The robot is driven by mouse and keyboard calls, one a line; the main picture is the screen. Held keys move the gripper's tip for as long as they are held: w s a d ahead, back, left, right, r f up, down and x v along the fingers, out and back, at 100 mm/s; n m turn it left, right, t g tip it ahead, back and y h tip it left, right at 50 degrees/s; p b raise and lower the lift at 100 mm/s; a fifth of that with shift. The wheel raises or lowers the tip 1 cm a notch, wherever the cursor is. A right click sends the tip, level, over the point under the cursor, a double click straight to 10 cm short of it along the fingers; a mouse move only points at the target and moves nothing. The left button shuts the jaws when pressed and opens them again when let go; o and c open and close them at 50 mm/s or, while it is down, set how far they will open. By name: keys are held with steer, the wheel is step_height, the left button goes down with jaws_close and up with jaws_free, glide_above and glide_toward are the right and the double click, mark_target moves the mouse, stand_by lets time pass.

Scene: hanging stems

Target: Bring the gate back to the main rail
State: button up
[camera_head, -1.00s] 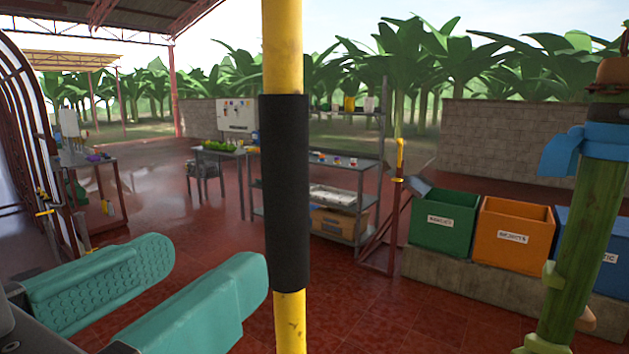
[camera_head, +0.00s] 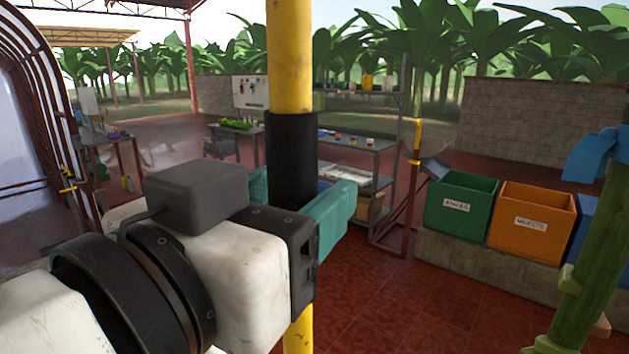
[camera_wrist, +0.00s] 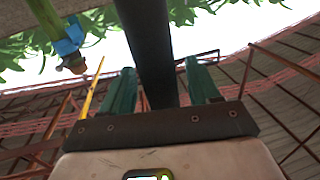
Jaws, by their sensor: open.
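A yellow pole (camera_head: 290,75) with a black sleeve (camera_head: 292,150) stands upright in front of me. I cannot tell whether it belongs to the gate. My gripper (camera_head: 305,198) is open at the sleeve's lower part, its teal fingers on either side of it. In the wrist view the black sleeve (camera_wrist: 148,45) runs between the two fingers of my gripper (camera_wrist: 160,82), with gaps on both sides. No clear gate or main rail can be picked out.
A green stem (camera_head: 590,255) with a blue band (camera_head: 597,155) hangs close at the right. Green (camera_head: 460,207) and orange (camera_head: 532,217) bins stand on a low ledge behind. A metal shelf (camera_head: 365,145) stands behind the pole. Curved dark-red bars (camera_head: 45,75) are at the left.

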steer(key=shift+w, duration=0.1)
steer(key=shift+c, duration=0.3)
jaws_close()
